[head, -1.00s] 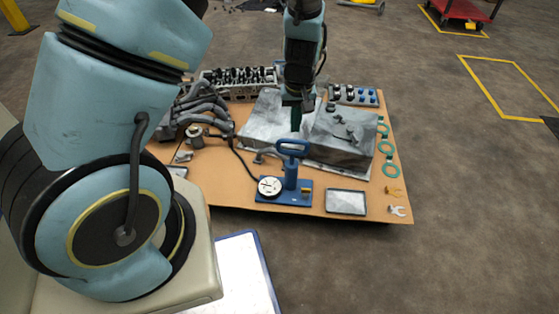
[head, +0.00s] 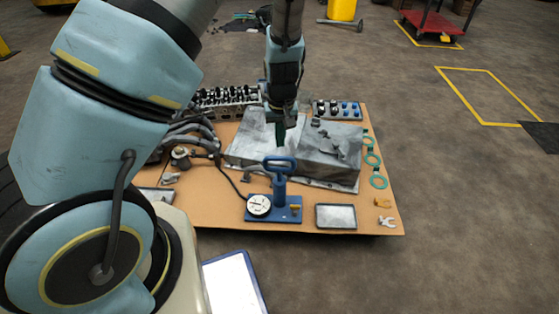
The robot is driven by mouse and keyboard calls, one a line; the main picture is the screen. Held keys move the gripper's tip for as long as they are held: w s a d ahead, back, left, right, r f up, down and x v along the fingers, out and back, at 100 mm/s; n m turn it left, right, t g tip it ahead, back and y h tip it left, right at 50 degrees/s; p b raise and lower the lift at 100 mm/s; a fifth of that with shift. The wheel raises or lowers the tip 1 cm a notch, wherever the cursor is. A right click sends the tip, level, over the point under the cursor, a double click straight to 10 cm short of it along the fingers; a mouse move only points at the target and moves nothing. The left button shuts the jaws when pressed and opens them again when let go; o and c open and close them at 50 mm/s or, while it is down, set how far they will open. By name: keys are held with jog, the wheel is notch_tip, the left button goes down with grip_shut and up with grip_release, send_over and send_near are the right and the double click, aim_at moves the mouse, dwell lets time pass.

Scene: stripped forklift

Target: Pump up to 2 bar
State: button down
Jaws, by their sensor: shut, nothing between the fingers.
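The hand pump stands upright on a blue base (head: 288,213), with a blue cylinder (head: 279,190) and a blue loop handle (head: 279,164) on top. A round white gauge (head: 259,205) sits at the left of the base; its reading is too small to tell. A thin black hose (head: 229,178) runs from the gauge side up to the left, toward a round metal part (head: 180,156). My gripper (head: 281,142) points down, shut and empty, just above or behind the handle in the picture. I cannot tell whether it touches the handle.
A grey metal casting (head: 330,155) lies behind the pump, with pipes (head: 190,133) to the left. A shallow tray (head: 336,216) is right of the pump, and green rings (head: 378,182) lie along the board's right side. Bare board (head: 215,215) shows left of the pump.

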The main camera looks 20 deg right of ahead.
aim_at(280, 158)
jog(key=shift+w+f+b, duration=0.15)
jog(key=shift+f+b, duration=1.15)
jog(key=shift+f, duration=0.2)
jog(key=shift+w+f+b, duration=0.15)
jog(key=shift+f+b, duration=1.15)
jog(key=shift+f, duration=0.2)
notch_tip(280, 158, down, 4)
jog(key=b, duration=0.3)
jog(key=shift+f, duration=0.1)
jog(key=shift+r, duration=0.2)
jog(key=s, duration=0.1)
jog(key=s+p, duration=0.1)
jog(key=s+r, duration=0.1)
jog(key=shift+a+p, duration=0.35)
jog(key=shift+p, duration=0.05)
jog(key=shift+r, duration=0.1)
